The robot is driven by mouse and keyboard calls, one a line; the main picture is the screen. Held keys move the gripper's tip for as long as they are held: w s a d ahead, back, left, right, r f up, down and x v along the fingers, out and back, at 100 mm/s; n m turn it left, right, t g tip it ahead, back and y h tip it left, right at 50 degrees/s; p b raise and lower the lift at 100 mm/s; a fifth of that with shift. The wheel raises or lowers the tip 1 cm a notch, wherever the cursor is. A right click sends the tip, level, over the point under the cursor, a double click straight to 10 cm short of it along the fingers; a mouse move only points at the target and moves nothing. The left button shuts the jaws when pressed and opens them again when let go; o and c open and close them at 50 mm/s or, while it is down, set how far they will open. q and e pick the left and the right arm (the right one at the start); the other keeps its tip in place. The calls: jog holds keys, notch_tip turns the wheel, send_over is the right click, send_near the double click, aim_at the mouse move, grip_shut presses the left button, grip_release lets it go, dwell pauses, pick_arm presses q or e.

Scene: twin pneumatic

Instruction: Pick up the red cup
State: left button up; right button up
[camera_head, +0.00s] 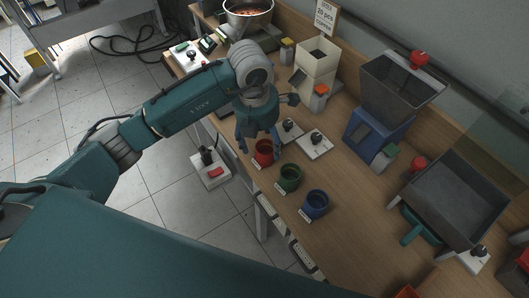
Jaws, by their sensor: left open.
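The red cup (264,153) stands upright near the front edge of the wooden bench, leftmost of three cups in a row. My left gripper (257,141) comes down from above at the red cup, with its blue-green fingers spread open. One finger overlaps the cup's left side and the other its right rear in this view. I cannot tell whether the fingers touch the cup. My right gripper is not in view.
A green cup (289,178) and a blue cup (315,204) stand to the right on the bench (345,235). White switch plates (316,146) lie behind. A blue-based hopper (378,130) and a grey tray (455,197) stand further right.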

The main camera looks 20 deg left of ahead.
aim_at(264, 151)
pick_arm(q)
jog(key=f+p, duration=0.1)
jog(key=f, duration=0.1)
jog(key=f+p, duration=0.1)
jog(key=f, duration=0.1)
jog(key=shift+w+d+f, duration=0.15)
jog(key=shift+d+f, duration=0.05)
jog(key=shift+f, duration=0.2)
jog(key=shift+w+f+p, duration=0.1)
jog(key=shift+f+p, duration=0.2)
jog(key=shift+f, duration=0.2)
jog(key=c, duration=1.3)
